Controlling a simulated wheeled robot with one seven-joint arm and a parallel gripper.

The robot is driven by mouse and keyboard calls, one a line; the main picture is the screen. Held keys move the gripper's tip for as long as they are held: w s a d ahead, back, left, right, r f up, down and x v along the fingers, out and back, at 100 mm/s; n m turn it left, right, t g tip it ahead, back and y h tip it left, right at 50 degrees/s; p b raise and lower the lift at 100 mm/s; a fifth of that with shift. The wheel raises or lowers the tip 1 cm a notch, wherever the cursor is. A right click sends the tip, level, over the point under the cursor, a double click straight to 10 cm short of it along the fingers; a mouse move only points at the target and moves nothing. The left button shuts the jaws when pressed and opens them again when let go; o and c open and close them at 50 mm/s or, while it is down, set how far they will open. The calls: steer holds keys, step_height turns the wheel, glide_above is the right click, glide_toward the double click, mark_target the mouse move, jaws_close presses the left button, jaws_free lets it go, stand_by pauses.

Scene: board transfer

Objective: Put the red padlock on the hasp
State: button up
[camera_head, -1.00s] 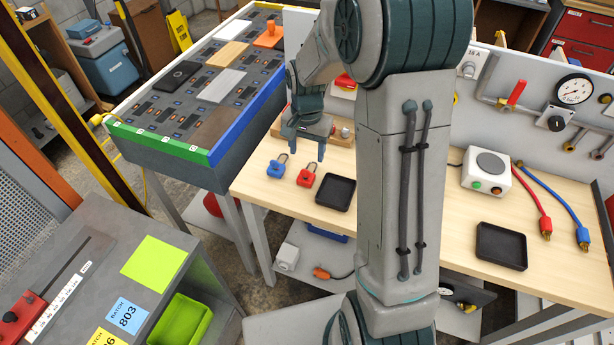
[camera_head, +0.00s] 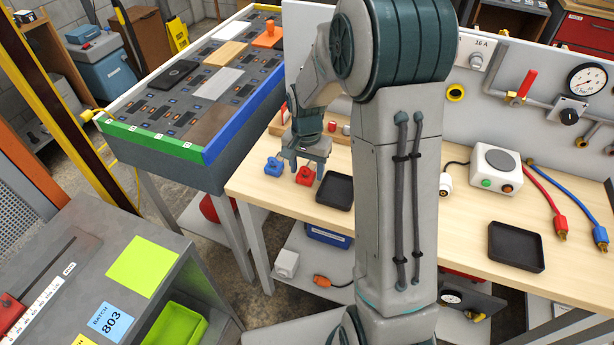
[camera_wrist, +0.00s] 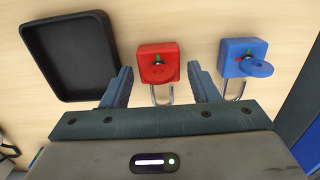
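The red padlock (camera_head: 305,175) lies on the wooden workbench with its shackle toward my gripper in the wrist view (camera_wrist: 158,62). My gripper (camera_head: 307,169) is open just over it. In the wrist view the two fingers (camera_wrist: 160,78) stand on either side of the red padlock's shackle end, with gaps on both sides. A blue padlock (camera_head: 273,167) lies to the left in the head view and to the right in the wrist view (camera_wrist: 243,57). I cannot make out the hasp; my arm hides part of the back panel.
A black tray (camera_head: 335,191) lies close beside the red padlock, also in the wrist view (camera_wrist: 35,62). A second black tray (camera_head: 515,247) and a white box (camera_head: 495,168) with cables are further right. The grey board table (camera_head: 170,150) stands left of the bench.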

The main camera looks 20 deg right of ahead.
steer(key=c, duration=0.7)
steer(key=shift+r+p, duration=2.1)
steer(key=shift+r, duration=0.95)
steer(key=shift+s+f, duration=0.1)
steer(key=shift+s, duration=0.05)
